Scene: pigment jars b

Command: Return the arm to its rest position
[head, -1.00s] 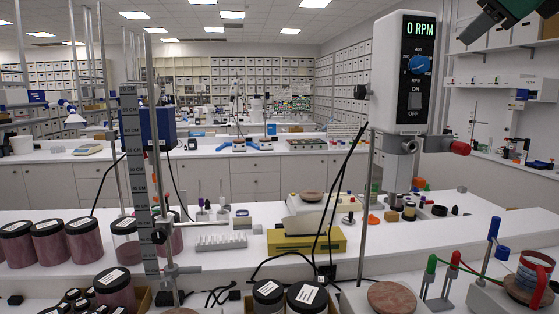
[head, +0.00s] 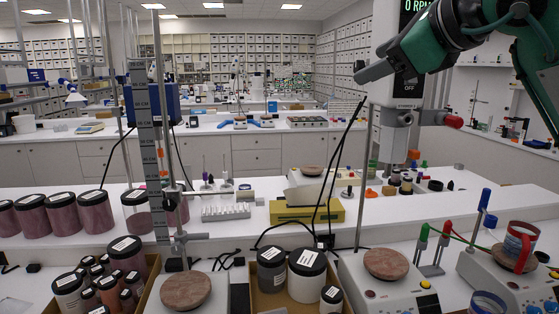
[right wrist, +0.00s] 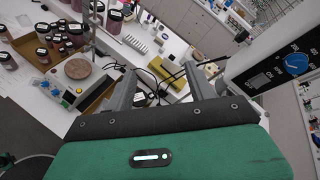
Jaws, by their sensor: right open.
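My right arm, green and dark grey, comes in at the top right of the head view. Its gripper (head: 376,69) is raised in front of the overhead stirrer's white body. In the right wrist view both grey fingers of the right gripper (right wrist: 160,88) stand wide apart, with nothing held between them. My left gripper is not in view.
The white stirrer (head: 396,115) on its pole stands close to the right gripper. Jars of pigment (head: 66,213) line the bench at left. A yellow-based balance (head: 306,215) sits mid-bench.

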